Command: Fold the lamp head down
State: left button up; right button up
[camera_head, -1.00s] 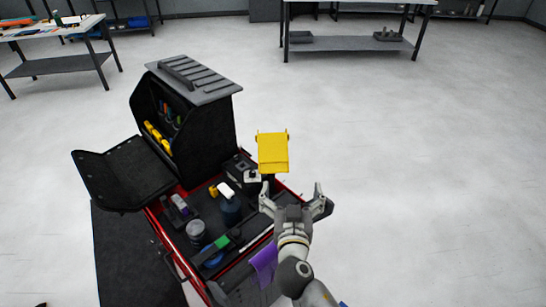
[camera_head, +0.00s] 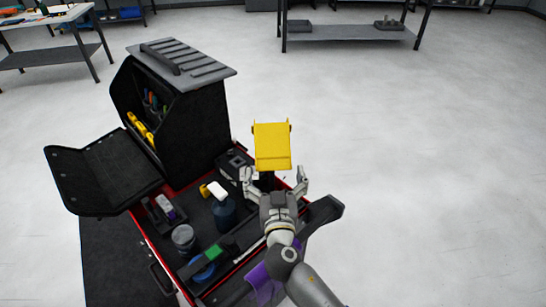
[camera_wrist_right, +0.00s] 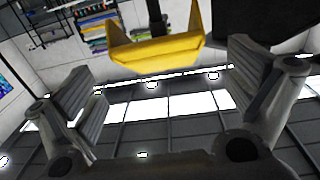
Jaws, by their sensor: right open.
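The yellow lamp head (camera_head: 272,147) stands raised above the right edge of the tool cart, on a dark stem (camera_head: 266,181). My right gripper (camera_head: 274,178) is open, just in front of and below the lamp head, with one finger on each side of the stem in the picture. In the right wrist view the lamp head (camera_wrist_right: 156,50) is ahead, between and beyond the two open fingers (camera_wrist_right: 160,95), with nothing held. I cannot tell whether any finger touches it. My left gripper is not in view.
The cart tray holds a spray bottle (camera_head: 224,211), a grey can (camera_head: 184,239) and a green-ended tool (camera_head: 211,252). A black tool cabinet (camera_head: 195,135) with an open flap (camera_head: 105,175) stands to the left. Floor (camera_head: 430,170) on the right is clear.

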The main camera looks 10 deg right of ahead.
aim_at(273, 159)
jog(key=w, duration=0.2)
jog(key=w+p, duration=0.1)
jog(key=w, duration=0.1)
jog(key=shift+w+d+r, duration=0.1)
jog(key=shift+w+r, duration=0.1)
jog(key=shift+w, duration=0.15)
jog(key=shift+w+f+p, duration=0.1)
jog(key=shift+w+p, duration=0.3)
jog(key=shift+w, duration=0.25)
